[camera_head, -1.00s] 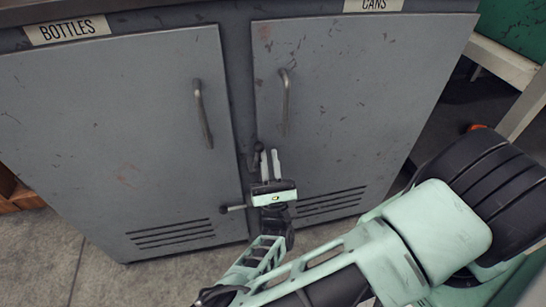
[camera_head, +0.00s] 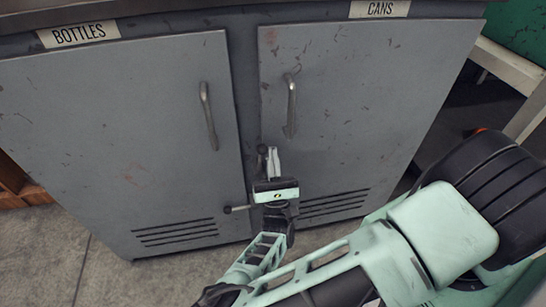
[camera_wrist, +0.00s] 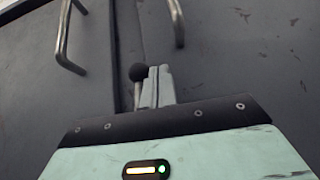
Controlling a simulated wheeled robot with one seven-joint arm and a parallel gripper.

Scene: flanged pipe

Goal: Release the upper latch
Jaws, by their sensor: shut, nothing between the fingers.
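The upper latch shows as a small dark round knob (camera_head: 262,149) at the gap between the two grey doors. In the wrist view the knob (camera_wrist: 138,72) is just left of my fingertips, with a thin stem below it. My gripper (camera_head: 272,150) is shut with nothing between its pale fingers. It points up along the door gap, right beside the knob; I cannot tell whether they touch. The lower latch (camera_head: 236,209) lies sideways with its knob to the left, partly hidden behind my gripper.
The left door (camera_head: 110,130) is under a BOTTLES label and the right door (camera_head: 350,120) under a CANS label. Both look closed. Each has a bar handle, left (camera_head: 208,115) and right (camera_head: 290,105), above my gripper. Bare floor (camera_head: 50,260) lies at the lower left.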

